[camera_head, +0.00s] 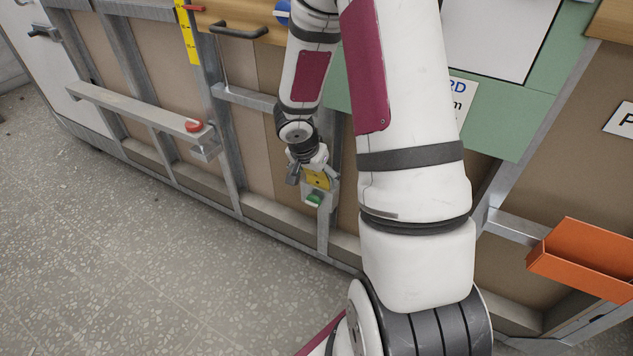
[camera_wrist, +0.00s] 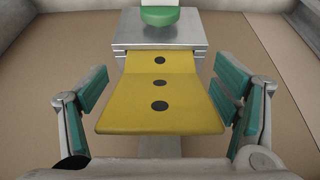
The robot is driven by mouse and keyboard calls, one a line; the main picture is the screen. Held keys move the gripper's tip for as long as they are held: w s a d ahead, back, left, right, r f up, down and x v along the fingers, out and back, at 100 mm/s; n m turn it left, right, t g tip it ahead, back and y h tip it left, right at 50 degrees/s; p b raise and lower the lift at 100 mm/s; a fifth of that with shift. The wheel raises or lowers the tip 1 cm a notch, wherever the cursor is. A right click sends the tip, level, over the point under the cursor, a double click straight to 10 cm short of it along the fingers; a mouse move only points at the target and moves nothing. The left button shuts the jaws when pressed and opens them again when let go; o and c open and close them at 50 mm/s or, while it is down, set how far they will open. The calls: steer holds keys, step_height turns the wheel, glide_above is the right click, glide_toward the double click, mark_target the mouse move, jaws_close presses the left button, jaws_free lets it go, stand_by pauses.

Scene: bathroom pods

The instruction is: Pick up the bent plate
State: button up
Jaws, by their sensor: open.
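The bent plate (camera_wrist: 152,105) is yellow with three dark holes in a row. In the wrist view it rests on a small grey metal ledge (camera_wrist: 210,46), and its near part widens out toward me. My gripper (camera_wrist: 160,112) is open, with one green-padded finger on each side of the plate. Gaps show between the pads and the plate's edges. In the head view the plate (camera_head: 318,180) is a small yellow patch at my gripper (camera_head: 306,176), low on the wall frame. My gripper partly hides it there.
A green rounded thing (camera_wrist: 160,16) stands on the ledge behind the plate; it also shows in the head view (camera_head: 314,200). A metal rail (camera_head: 140,108) carries a red knob (camera_head: 194,126) at left. An orange bin (camera_head: 585,258) is at right. The speckled floor (camera_head: 130,260) is clear.

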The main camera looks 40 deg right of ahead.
steer(key=shift+c, duration=0.3)
steer(key=c, duration=1.5)
steer(key=shift+r, duration=0.15)
steer(key=shift+c, duration=0.2)
